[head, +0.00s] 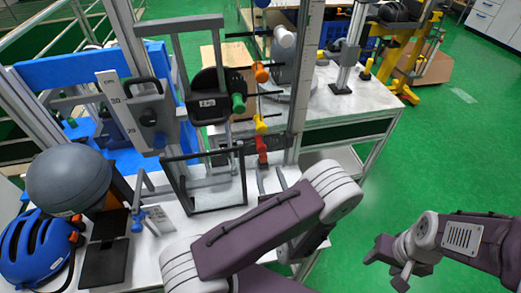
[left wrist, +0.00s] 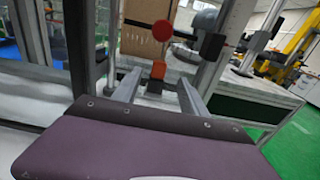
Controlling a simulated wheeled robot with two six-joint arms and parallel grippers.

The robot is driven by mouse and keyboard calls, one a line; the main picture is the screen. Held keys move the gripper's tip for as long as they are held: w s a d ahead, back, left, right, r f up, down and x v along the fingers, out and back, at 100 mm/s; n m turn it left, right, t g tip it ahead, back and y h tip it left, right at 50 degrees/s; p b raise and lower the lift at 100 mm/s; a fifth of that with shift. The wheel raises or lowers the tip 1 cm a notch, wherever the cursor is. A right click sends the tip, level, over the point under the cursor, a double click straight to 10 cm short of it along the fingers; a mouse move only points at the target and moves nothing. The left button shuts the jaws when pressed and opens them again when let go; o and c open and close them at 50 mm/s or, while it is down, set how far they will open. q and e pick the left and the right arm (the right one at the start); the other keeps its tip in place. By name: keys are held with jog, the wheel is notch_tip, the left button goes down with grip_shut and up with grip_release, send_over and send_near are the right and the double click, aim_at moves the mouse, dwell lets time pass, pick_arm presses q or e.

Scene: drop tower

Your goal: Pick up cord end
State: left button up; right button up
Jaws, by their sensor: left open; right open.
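My left gripper (head: 271,177) is open in front of the tower, its two grey fingers pointing away. In the left wrist view the open fingers (left wrist: 160,80) show with a small orange-red block (left wrist: 158,69) between or just beyond their tips; contact cannot be told. A red round knob (left wrist: 163,31) is above it. In the head view a red piece (head: 262,145) is just beyond the fingers, with a yellow piece (head: 260,125) and an orange knob (head: 261,73) higher up. I cannot tell surely which is the cord end. My right gripper (head: 388,268) is open and empty, right of the bench.
A black-framed clear guard (head: 207,210) stands left of my left gripper. The tower post (head: 300,80) rises close on its right. A blue helmet (head: 35,245), a grey ball (head: 68,180) and a black tablet (head: 104,262) are at left. Green floor is free at right.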

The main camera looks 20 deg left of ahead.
aim_at(264, 159)
pick_arm(q)
jog(key=x, duration=0.8)
jog(key=shift+w+a+f, duration=0.1)
jog(key=shift+w+a, duration=0.1)
jog(key=shift+a, duration=0.05)
jog(key=shift+s+d, duration=0.1)
jog(key=shift+c, duration=0.9)
grip_shut()
